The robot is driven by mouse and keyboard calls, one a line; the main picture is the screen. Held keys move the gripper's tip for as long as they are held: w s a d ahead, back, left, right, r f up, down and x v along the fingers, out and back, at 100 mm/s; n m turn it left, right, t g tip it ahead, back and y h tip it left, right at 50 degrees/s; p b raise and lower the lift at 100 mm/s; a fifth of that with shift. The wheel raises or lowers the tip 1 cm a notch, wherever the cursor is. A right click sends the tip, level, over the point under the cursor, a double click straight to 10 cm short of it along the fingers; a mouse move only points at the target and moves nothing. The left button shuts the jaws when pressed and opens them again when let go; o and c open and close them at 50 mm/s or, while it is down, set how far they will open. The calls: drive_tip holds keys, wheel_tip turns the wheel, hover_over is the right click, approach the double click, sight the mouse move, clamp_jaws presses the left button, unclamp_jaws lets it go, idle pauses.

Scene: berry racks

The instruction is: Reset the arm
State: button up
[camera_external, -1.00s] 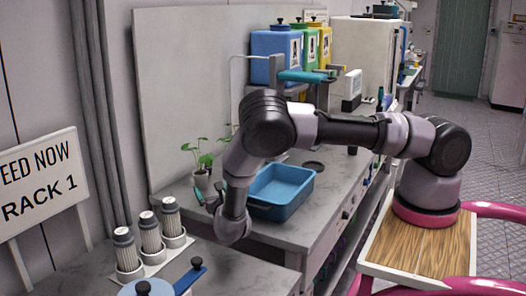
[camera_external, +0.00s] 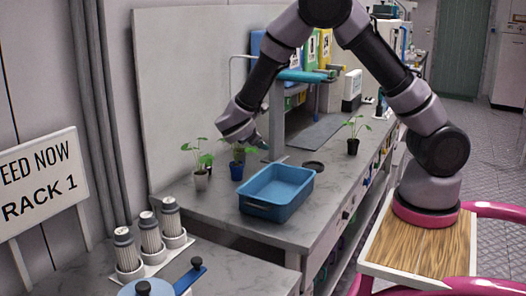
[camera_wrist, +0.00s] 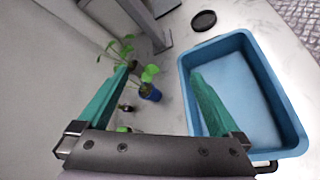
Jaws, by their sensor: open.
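My gripper (camera_wrist: 158,76) is open in the wrist view, with its two teal fingers spread apart and nothing between them that it holds. In the external view my gripper (camera_external: 260,141) is raised above the back of the grey counter, behind the blue tray and above the small potted plants. My arm is bent in a high arch, its elbow at the top edge of the view. The fingers are small and partly hidden there.
An empty blue tray (camera_external: 272,206) stands on the counter (camera_external: 222,221). A grey post (camera_external: 277,120) rises behind the tray. A black disc (camera_external: 313,167) lies beside it.

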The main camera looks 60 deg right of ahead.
drive_tip(key=s+a+r+m+t+y, duration=0.1)
drive_tip(key=s+a+r+m+y, duration=0.2)
drive_tip(key=s+r, duration=0.4)
drive_tip(key=s+a+r+m+t+y, duration=0.1)
drive_tip(key=s+a+r+m+y, duration=0.2)
drive_tip(key=s, duration=0.9)
drive_tip(key=s+a+r+m+t+y, duration=0.2)
drive_tip(key=s+r+m+y, duration=0.6)
drive_tip(key=r, duration=0.5)
drive_tip(key=s+a+m, duration=0.1)
drive_tip(key=s+m, duration=0.1)
drive_tip(key=shift+m, duration=0.3)
